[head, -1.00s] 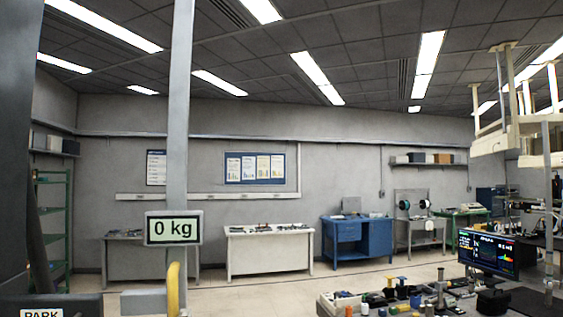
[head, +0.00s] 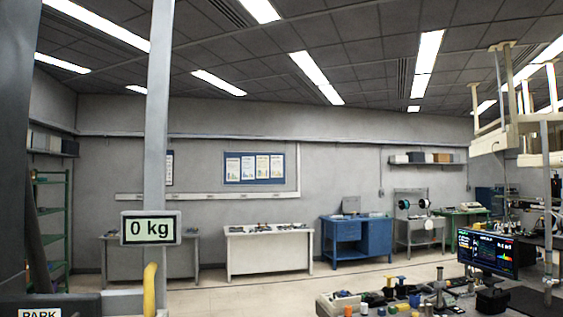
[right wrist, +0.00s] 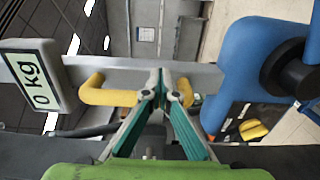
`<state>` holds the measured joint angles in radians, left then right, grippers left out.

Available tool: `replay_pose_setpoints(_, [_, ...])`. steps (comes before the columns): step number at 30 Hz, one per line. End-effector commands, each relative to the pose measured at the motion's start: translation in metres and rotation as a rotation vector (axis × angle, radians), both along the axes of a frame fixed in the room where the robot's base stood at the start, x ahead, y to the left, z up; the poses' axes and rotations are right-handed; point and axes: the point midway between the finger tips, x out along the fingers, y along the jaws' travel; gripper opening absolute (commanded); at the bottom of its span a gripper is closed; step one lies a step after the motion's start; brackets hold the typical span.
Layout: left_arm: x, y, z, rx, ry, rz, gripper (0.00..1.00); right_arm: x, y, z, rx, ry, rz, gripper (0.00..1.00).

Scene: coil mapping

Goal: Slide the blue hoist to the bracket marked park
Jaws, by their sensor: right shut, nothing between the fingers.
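The blue hoist (right wrist: 255,60) fills the right of the right wrist view, with a dark round part on it. It does not show in the head view. A yellow handle (right wrist: 105,92) sits on a grey bar (right wrist: 110,70); it also shows in the head view (head: 150,290). My right gripper (right wrist: 160,92) is shut and empty, its teal-edged fingers crossing in front of the handle; I cannot tell whether they touch it. The PARK label (head: 40,314) is at the bottom left of the head view, left of the handle. My left gripper is not in view.
A grey upright post (head: 158,100) carries a display reading 0 kg (head: 151,228); the display also shows in the right wrist view (right wrist: 32,78). A cluttered bench (head: 350,300) is at the lower right. Tables and a blue cabinet (head: 357,240) stand far back.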

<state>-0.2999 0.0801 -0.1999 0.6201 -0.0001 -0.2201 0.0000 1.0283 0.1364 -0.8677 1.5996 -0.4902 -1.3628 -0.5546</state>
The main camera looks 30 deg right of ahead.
Motion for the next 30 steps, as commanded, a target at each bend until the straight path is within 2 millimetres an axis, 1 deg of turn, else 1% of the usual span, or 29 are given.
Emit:
replay_pose_setpoints(1, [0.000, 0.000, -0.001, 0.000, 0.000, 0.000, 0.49, 0.001, 0.009, 0.000, 0.001, -0.001, 0.009, 0.00])
replay_pose_setpoints(20, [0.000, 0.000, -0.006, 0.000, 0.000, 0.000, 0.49, 0.014, 0.064, 0.001, 0.000, -0.002, 0.009, 0.00])
replay_pose_setpoints(25, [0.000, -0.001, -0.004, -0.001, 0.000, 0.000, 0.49, 0.013, 0.056, 0.001, 0.001, -0.001, 0.006, 0.00])
replay_pose_setpoints(30, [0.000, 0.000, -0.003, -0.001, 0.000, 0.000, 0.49, 0.009, 0.041, 0.001, 0.001, -0.001, 0.004, 0.00])
